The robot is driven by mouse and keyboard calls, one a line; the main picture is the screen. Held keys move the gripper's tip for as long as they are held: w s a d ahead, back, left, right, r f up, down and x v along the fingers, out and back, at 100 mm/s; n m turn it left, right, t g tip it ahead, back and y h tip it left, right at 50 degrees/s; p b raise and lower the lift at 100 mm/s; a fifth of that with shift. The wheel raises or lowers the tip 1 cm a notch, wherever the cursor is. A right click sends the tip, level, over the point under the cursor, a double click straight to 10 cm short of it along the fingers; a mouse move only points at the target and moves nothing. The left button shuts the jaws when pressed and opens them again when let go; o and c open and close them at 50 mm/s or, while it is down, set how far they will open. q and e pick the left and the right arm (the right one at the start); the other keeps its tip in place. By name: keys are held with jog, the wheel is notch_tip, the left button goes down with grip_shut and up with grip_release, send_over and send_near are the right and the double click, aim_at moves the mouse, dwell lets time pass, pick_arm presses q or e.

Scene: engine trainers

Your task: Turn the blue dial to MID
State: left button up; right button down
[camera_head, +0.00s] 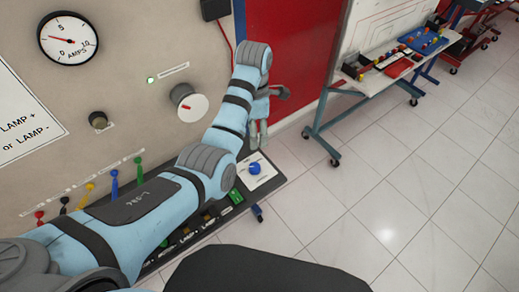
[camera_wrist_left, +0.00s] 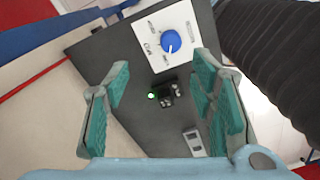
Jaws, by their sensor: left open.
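The blue dial (camera_head: 254,168) sits on a white plate (camera_head: 266,176) at the right end of the dark control ledge. In the left wrist view the blue dial (camera_wrist_left: 171,39) shows at the top centre on its white label plate (camera_wrist_left: 150,28), with a white pointer mark facing down and slightly left. The label words are too small to read. My left gripper (camera_head: 259,135) points down above the ledge, just behind the dial. In the left wrist view its two teal-padded fingers (camera_wrist_left: 163,95) are apart, with nothing between them. My right gripper is not visible.
A small black switch (camera_wrist_left: 166,94) with a lit green lamp (camera_wrist_left: 152,96) lies below the dial in the wrist view. A grey-white knob (camera_head: 190,103) and an amps gauge (camera_head: 68,38) are on the panel. A wheeled bench (camera_head: 385,75) stands right; floor between is clear.

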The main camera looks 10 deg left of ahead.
aim_at(254, 167)
pick_arm(q)
jog(key=s+f+b, duration=0.1)
jog(key=f, duration=0.2)
jog(key=s+f, duration=0.1)
jog(key=f, duration=0.3)
jog(key=s+f+b, duration=0.1)
jog(key=s+f, duration=0.1)
jog(key=f, duration=0.2)
jog(key=shift+d+b, duration=0.15)
jog(key=shift+b, duration=0.2)
jog(key=w+f, duration=0.2)
jog(key=shift+w+f, duration=0.1)
jog(key=shift+f, duration=0.3)
jog(key=shift+s+r, duration=0.25)
jog(key=shift+s, duration=0.05)
jog(key=c, duration=0.4)
jog(key=shift+s, duration=0.15)
jog(key=c, duration=0.6)
jog(key=shift+c, duration=0.9)
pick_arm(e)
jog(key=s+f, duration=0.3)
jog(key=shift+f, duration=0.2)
